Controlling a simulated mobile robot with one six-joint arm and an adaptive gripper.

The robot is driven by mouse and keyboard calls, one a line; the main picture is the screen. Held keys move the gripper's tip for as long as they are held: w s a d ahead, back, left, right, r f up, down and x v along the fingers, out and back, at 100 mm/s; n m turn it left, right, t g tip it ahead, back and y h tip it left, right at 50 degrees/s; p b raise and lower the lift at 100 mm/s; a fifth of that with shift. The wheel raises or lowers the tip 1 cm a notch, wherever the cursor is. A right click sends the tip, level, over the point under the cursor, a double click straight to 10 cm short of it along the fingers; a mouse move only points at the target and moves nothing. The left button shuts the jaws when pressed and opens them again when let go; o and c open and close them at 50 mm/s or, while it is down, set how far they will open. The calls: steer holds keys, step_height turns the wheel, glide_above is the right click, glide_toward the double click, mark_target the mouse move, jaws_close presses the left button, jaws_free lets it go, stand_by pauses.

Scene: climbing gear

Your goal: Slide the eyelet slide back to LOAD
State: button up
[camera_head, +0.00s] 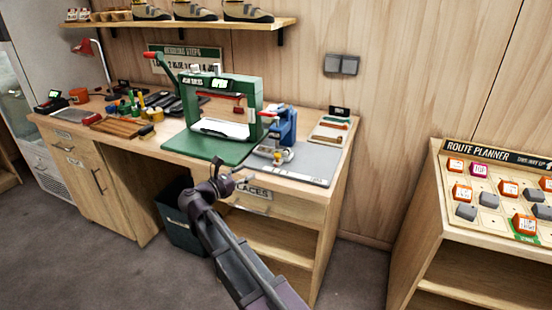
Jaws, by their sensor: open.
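A blue eyelet press (286,128) stands on the grey mat at the right part of the workbench. A small metal and yellow part (280,156) shows low at its front; I cannot tell for sure whether this is the eyelet slide, and no LOAD mark is readable. My gripper (236,174) is open and appears empty, in front of the bench edge, to the left of and lower in the picture than the press. It is small and dark here, and no contact with the press shows.
A green press (240,100) with a red-knobbed lever stands left of the blue one. The workbench (182,150) holds several tools at left. A dark bin (178,225) is under it. A route planner stand (425,215) is at right. The grey mat (318,170) has bare room.

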mark_target(275, 157)
steer(key=shift+d, duration=0.1)
steer(key=x, duration=1.3)
steer(key=shift+w+d, duration=0.25)
jaws_close()
